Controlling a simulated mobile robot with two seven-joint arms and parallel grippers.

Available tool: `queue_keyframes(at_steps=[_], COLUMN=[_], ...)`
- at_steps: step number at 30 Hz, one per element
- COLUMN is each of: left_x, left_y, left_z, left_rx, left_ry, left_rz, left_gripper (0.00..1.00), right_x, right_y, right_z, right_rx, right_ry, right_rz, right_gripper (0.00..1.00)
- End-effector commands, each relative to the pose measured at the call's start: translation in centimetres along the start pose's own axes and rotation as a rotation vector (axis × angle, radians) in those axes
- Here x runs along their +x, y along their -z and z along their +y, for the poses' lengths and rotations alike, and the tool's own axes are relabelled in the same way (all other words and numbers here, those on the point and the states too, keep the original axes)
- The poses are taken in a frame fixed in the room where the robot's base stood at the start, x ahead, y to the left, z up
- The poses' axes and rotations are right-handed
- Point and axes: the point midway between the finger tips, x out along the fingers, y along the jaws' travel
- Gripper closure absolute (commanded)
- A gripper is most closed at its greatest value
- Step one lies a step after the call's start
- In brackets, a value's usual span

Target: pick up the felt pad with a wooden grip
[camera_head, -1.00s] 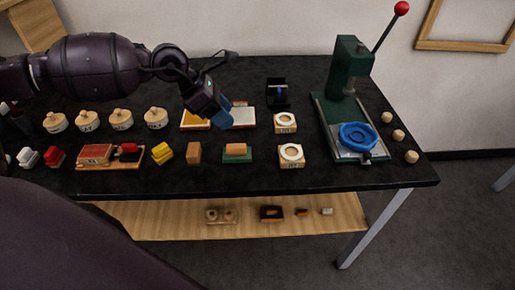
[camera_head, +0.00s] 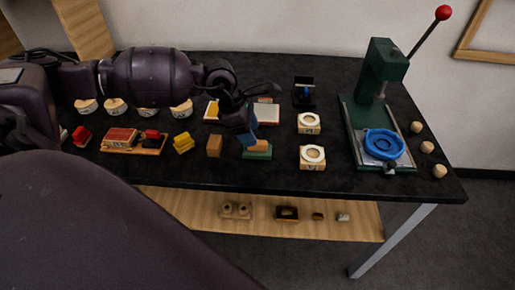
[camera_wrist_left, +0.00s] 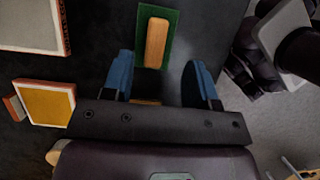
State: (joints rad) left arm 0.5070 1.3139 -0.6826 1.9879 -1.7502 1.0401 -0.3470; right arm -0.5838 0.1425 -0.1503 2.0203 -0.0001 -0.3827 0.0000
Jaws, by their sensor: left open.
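The felt pad with a wooden grip (camera_head: 258,153) is a green felt rectangle with a tan wooden block on top, lying flat on the black table. In the left wrist view the pad (camera_wrist_left: 171,32) lies just beyond my fingertips, its wooden bar running lengthwise. My left gripper (camera_head: 247,138) is low over the pad and hides part of it in the head view. Its two blue fingers (camera_wrist_left: 161,72) are spread apart with nothing between them. The bar lines up roughly with the gap. My right gripper is not in view.
Ring-topped wooden blocks (camera_head: 312,158) and a green press (camera_head: 381,75) with a blue ring stand to the right. Behind are flat framed trays (camera_head: 267,114). Bare black table lies in front of the pad.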

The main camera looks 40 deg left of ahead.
Motion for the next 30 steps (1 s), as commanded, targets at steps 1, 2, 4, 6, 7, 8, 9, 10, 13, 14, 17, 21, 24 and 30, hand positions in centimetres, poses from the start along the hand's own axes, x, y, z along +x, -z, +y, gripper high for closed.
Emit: queue_keyframes(at_steps=[1, 2, 4, 6, 7, 8, 9, 10, 13, 14, 17, 21, 24, 30], left_x=[0.7, 1.1, 2.1, 3.1, 3.5, 3.8, 4.2, 4.3, 4.5, 4.5, 4.4, 4.4, 4.4, 4.4], left_y=[0.0, 0.0, 0.0, 0.1, 0.1, 0.1, 0.1, 0.1, 0.1, 0.1, 0.1, 0.0, 0.0, 0.0], left_z=[0.1, 0.2, 0.4, 0.5, 0.5, 0.5, 0.5, 0.5, 0.5, 0.5, 0.5, 0.5, 0.5, 0.5], left_rx=[0.000, 0.000, -0.002, -0.001, -0.001, -0.001, -0.001, -0.001, 0.000, 0.000, 0.000, 0.000, 0.000, 0.000], left_ry=[0.002, 0.002, 0.004, 0.004, 0.004, 0.004, 0.004, 0.003, 0.001, 0.001, 0.001, 0.001, 0.001, 0.001], left_rz=[-0.001, -0.001, -0.001, 0.000, 0.000, 0.000, 0.000, 0.000, 0.001, 0.001, 0.000, 0.000, 0.000, 0.000], left_gripper=[0.47, 0.47, 0.47, 0.47, 0.47, 0.47, 0.47, 0.47, 0.47, 0.47, 0.47, 0.67, 0.82, 1.00], right_x=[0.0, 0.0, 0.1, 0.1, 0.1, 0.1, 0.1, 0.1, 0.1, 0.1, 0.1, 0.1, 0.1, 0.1], right_y=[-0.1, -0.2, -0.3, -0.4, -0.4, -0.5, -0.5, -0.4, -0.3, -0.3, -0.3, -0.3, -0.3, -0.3], right_z=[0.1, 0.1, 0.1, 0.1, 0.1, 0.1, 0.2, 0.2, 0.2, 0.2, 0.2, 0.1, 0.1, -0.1], right_rx=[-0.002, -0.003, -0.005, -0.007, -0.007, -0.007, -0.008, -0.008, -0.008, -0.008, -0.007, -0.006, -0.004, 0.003], right_ry=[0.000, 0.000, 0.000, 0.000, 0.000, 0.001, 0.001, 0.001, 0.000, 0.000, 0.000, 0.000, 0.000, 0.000], right_rz=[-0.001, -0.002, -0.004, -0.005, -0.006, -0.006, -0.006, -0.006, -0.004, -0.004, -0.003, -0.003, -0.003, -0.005], right_gripper=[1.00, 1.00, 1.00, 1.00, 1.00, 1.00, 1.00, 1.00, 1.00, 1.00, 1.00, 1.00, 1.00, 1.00])
